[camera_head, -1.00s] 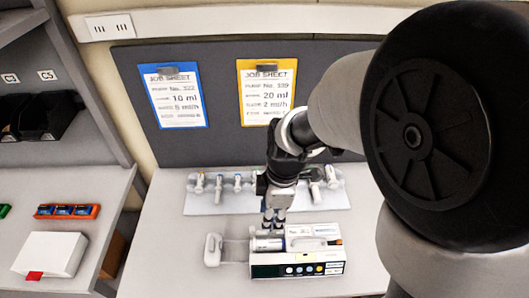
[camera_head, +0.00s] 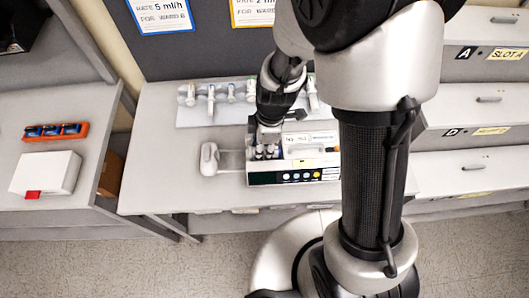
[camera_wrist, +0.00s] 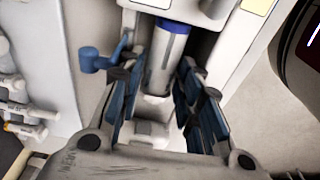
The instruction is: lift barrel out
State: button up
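The white infusion pump (camera_head: 325,162) lies on the table, with its dark button panel facing the front. Its grey pusher block (camera_head: 209,158) sticks out on the left on a slide. In the wrist view, the grey syringe barrel (camera_wrist: 165,65) with a blue band lies in the pump's cradle. My gripper (camera_wrist: 158,100) is over the cradle with its blue-padded fingers apart, one on each side of the barrel. A narrow gap seems to show beside the barrel. In the head view, my gripper (camera_head: 266,150) hides most of the barrel.
A pale rack (camera_head: 186,112) with several syringe-like parts stands behind the pump. A blue peg-like part (camera_wrist: 98,60) is close to the left finger. Left are a white box (camera_head: 45,175) and an orange tray (camera_head: 40,140). Labelled drawers (camera_head: 465,135) stand at the right.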

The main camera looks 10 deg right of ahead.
jog(key=shift+a+f, duration=0.1)
jog(key=shift+f, duration=0.7)
jog(key=shift+s+r, duration=0.1)
jog(key=shift+c, duration=0.4)
jog(key=c, duration=0.4)
